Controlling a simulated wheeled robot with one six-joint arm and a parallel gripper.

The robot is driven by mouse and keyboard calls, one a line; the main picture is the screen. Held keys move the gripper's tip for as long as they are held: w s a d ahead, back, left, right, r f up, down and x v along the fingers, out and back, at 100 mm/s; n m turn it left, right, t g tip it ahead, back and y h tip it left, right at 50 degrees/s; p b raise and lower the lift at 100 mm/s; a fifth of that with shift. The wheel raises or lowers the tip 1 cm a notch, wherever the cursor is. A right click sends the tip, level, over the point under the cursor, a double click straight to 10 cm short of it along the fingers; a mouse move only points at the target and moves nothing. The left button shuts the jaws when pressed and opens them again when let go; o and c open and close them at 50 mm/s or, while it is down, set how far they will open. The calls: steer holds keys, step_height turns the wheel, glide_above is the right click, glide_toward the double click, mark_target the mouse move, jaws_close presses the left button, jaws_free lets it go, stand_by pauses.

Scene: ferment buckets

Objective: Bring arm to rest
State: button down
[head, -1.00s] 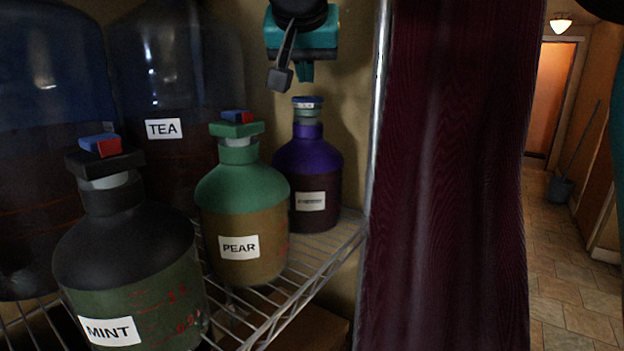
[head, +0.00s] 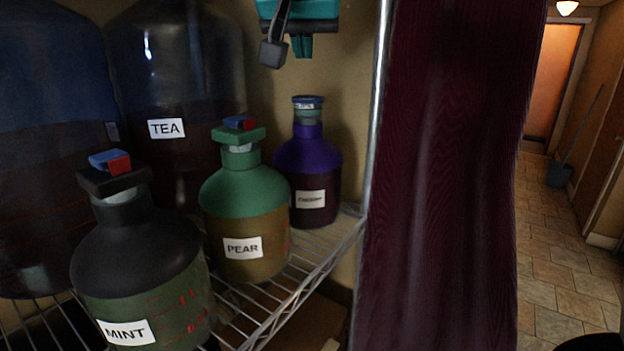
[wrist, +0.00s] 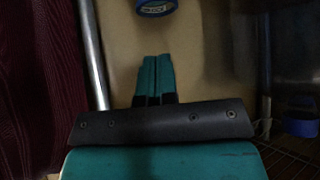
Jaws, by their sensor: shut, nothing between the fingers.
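My gripper (head: 302,46) hangs at the top of the head view, above and apart from the purple bottle (head: 308,170) on the wire shelf. In the wrist view its teal fingers (wrist: 155,78) are together with nothing between them. The purple bottle has a blue ring-shaped top (head: 307,100), and a blue ring with a label shows at the top of the wrist view (wrist: 155,7). Most of my arm is outside the head view.
A green PEAR bottle (head: 245,207) and a dark MINT bottle (head: 145,265) stand on the wire shelf (head: 300,285). A large TEA container (head: 180,85) stands behind. A dark red curtain (head: 440,180) hangs right of the shelf post (head: 374,130). A tiled hallway (head: 555,245) lies beyond, with a bucket (head: 559,175).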

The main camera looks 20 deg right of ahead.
steer(key=s+d+f+n+g+y+b, duration=0.1)
steer(key=s+f+n+y+b, duration=0.2)
steer(key=f, duration=0.8)
steer(key=s+f+n+g+y+b, duration=0.15)
steer(key=s+f+n+b, duration=0.35)
steer(key=f, duration=0.6)
steer(key=s+a+f+n+g+y+b, duration=0.1)
steer(key=s+f+n+g+b, duration=0.1)
steer(key=s+f, duration=0.6)
steer(key=s+a+f+n+g+y+b, duration=0.1)
steer(key=s+a+f+g+y+b, duration=0.1)
steer(key=s+f, duration=0.5)
steer(key=shift+s+f+n+g+b, duration=0.4)
steer(key=shift+s+g+b, duration=0.45)
steer(key=shift+s+g, duration=0.15)
steer(key=shift+y, duration=0.25)
